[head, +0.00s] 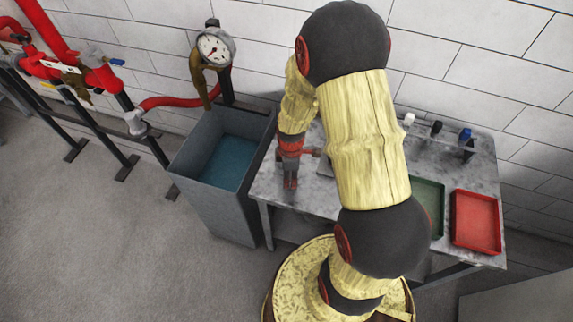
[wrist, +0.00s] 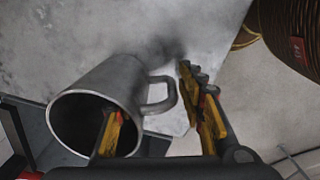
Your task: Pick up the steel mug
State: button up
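The steel mug (wrist: 118,82) is a grey metal cup in the wrist view, with its mouth towards the camera and its handle (wrist: 160,95) pointing right. My gripper (wrist: 158,120) is open. Its left finger overlaps the mug's mouth; I cannot tell whether the tip is inside or just in front. Its right finger is to the right of the handle, with a gap between. In the head view my gripper (head: 290,184) points down over the left end of the grey table (head: 270,192). I cannot make out the mug there.
A grey bin (head: 212,195) with blue inside stands left of the table. A red tray (head: 477,221) and a green tray (head: 428,198) lie on the table's right side, with small bottles (head: 436,129) behind. Red pipes and a gauge (head: 214,48) are at the upper left.

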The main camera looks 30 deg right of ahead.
grip_shut()
jog(key=shift+s, duration=0.1)
dwell(0.3)
jog(key=shift+r, duration=0.15)
dwell(0.4)
jog(key=shift+r, duration=1.1)
jog(key=s+a+r+p, duration=0.3)
jog(key=s+a+r, duration=0.4)
jog(key=s+r, duration=0.3)
jog(key=shift+s+a+r, duration=0.2)
jog(key=shift+s+a, duration=0.05)
jog(key=shift+s, duration=0.45)
jog(key=shift+s, duration=0.1)
dwell(2.2)
